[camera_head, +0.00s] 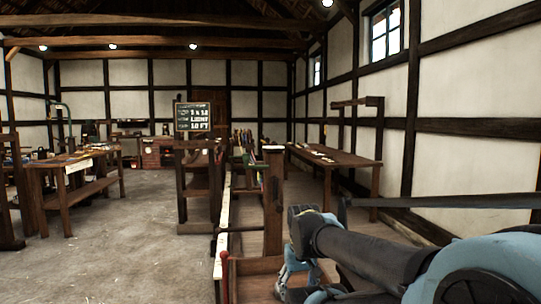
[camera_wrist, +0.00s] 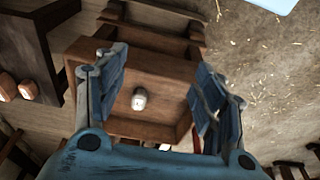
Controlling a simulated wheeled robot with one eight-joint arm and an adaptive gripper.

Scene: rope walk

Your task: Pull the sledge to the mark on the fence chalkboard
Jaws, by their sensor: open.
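The chalkboard (camera_head: 195,117) stands in the middle distance with chalk lettering; it seems to end in "10 FT". A pale, ruler-like rail (camera_head: 224,215) runs away from me along the low wooden track; any single mark on it is too small to read. A wooden post (camera_head: 273,205) with a pale top rises beside the rail; I cannot tell if it belongs to the sledge. My gripper (camera_head: 292,262) is low, right of that post. In the wrist view my gripper (camera_wrist: 160,60) is open and empty, its fingers either side of a wooden body (camera_wrist: 155,75) with a pale knob (camera_wrist: 139,98).
A red ball-topped peg (camera_head: 225,258) stands at the rail's near end. A long workbench (camera_head: 335,158) lies along the right wall. Another bench (camera_head: 75,170) is on the left. A wooden rack (camera_head: 198,190) stands left of the rail. The straw-strewn floor (camera_head: 140,235) at left is clear.

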